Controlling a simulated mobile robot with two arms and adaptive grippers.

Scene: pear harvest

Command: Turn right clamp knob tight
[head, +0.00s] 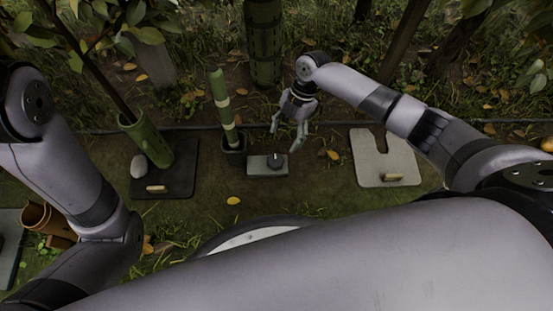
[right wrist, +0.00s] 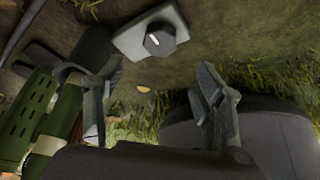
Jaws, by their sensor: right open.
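A dark round knob (head: 274,160) with a pale mark sits on a small grey block (head: 255,170) on the ground near the middle of the head view. In the right wrist view the knob (right wrist: 160,39) and its block (right wrist: 130,42) lie beyond my fingertips, and the mark shows on the knob's face. My right gripper (head: 288,133) is open and empty, its fingers pointing down just above and behind the knob, apart from it. In the right wrist view the gripper (right wrist: 160,75) has its fingers wide apart. My left arm shows at the left, but its gripper is out of view.
A green banded post (head: 222,105) stands in a dark socket left of the block. A dark mat (head: 175,185) holds a green tube (head: 150,140) with a sapling, and a stone (head: 138,166). A notched pale plate (head: 372,165) lies at the right. Ground around the block is mostly clear.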

